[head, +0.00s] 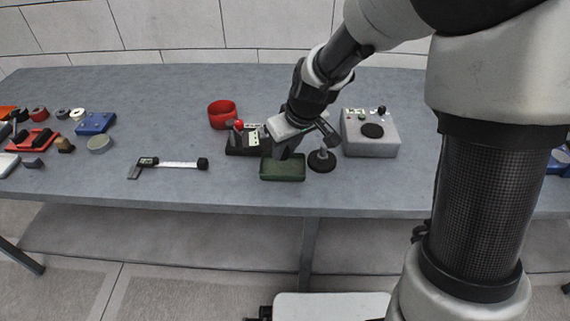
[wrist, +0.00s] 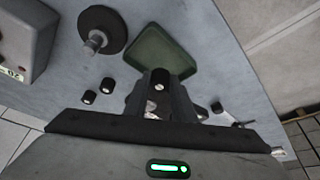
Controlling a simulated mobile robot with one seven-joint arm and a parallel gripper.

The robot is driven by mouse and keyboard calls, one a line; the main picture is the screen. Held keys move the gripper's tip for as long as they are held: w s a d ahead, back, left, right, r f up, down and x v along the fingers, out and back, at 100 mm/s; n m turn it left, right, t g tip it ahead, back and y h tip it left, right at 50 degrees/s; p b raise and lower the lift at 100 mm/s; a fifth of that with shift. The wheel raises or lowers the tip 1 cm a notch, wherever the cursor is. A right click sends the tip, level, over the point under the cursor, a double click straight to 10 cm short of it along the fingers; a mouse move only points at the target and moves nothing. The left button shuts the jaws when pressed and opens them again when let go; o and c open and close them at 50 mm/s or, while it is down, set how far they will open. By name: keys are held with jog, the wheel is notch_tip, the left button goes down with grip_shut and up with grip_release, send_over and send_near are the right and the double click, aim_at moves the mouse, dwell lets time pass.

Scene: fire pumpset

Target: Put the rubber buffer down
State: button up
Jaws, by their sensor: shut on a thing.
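My gripper (wrist: 160,98) is shut on a small dark cylinder with a metal stud, which looks like the rubber buffer (wrist: 160,78). In the head view my gripper (head: 284,150) is over the back edge of a shallow green tray (head: 283,173), and the held buffer cannot be made out there. In the wrist view the green tray (wrist: 143,62) lies just beyond the buffer and looks empty where it shows. Whether the buffer touches anything below it, I cannot tell. Two more small dark cylinders (wrist: 107,85) stand on the table left of my fingers.
A black disc with an upright metal stud (head: 322,160) stands close right of the tray. A grey box with a dark round top (head: 370,142) is farther right. A black block with a red knob (head: 240,143) and a red ring (head: 222,114) are at the left.

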aim_at(286, 159)
jog(key=shift+f+b, duration=0.45)
jog(key=shift+f, duration=1.6)
jog(key=shift+f, duration=0.15)
jog(key=shift+f+b, duration=0.15)
jog(key=shift+b, duration=0.15)
jog(key=o, duration=1)
